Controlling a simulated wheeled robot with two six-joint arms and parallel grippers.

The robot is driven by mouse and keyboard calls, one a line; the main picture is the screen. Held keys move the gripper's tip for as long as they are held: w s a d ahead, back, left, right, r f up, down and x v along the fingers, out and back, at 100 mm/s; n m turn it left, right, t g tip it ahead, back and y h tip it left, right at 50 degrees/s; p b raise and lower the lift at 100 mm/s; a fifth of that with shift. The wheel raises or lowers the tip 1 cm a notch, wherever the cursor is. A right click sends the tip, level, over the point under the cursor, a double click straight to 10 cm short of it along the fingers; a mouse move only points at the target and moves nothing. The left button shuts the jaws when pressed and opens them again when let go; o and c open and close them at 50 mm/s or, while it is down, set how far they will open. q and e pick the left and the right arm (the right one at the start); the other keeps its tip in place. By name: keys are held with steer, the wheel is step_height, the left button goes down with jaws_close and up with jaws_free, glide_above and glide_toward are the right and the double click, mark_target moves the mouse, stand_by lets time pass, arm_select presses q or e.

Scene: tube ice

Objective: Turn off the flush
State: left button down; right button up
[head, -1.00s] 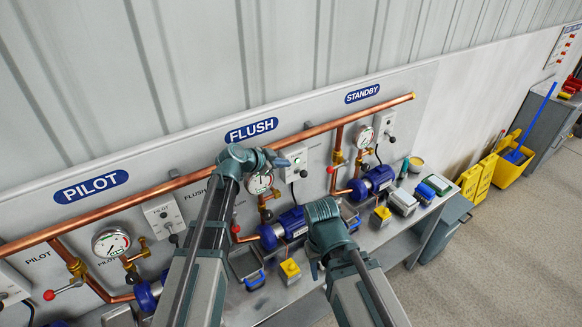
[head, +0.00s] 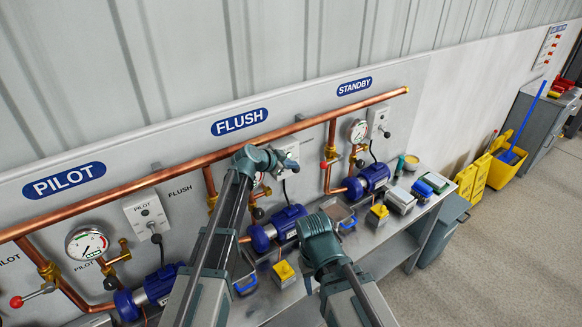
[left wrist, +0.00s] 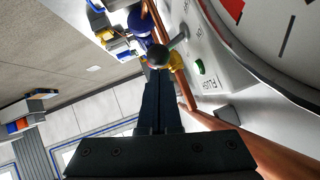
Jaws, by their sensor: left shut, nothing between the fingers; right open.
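The FLUSH switch box (head: 290,151) is a white box on the wall panel, partly hidden by my left gripper (head: 286,163). The left wrist view shows its FLUSH label, a green lamp (left wrist: 199,67) and a lever with a dark ball knob (left wrist: 158,54). My left gripper (left wrist: 157,74) is shut and empty, its tips right at the knob; I cannot tell whether they touch. The flush gauge is mostly hidden behind my left arm in the head view; its dial (left wrist: 285,35) fills the wrist view's upper right. My right gripper (head: 309,283) is low over the bench, open, its fingers barely visible.
The PILOT box (head: 146,214) is to the left and the STANDBY box (head: 378,121) to the right. A copper pipe (head: 330,117) runs along the panel. Blue pumps (head: 288,222) and small trays (head: 283,272) crowd the bench.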

arm_select(q)
steer(key=shift+f, duration=0.1)
stand_by(0.3)
steer(key=shift+s+d+f+b, duration=0.1)
steer(key=shift+s+f+b, duration=0.1)
steer(key=shift+b, duration=0.15)
steer(key=shift+f+m, duration=0.1)
steer(key=shift+m, duration=0.2)
steer(key=shift+s+d+f+m+t+y+b, duration=0.2)
steer(key=shift+s+f+m+t+y+b, duration=0.25)
steer(key=shift+b, duration=0.55)
steer(key=f+t+b, duration=0.1)
steer(key=b, duration=0.1)
steer(key=m+t+b, duration=0.1)
steer(key=b, duration=0.1)
steer(key=shift+s+d+f+m+t+y, duration=0.15)
steer(key=shift+d+f+m+t+y, duration=0.1)
steer(key=shift+f, duration=0.1)
steer(key=shift+r, duration=0.1)
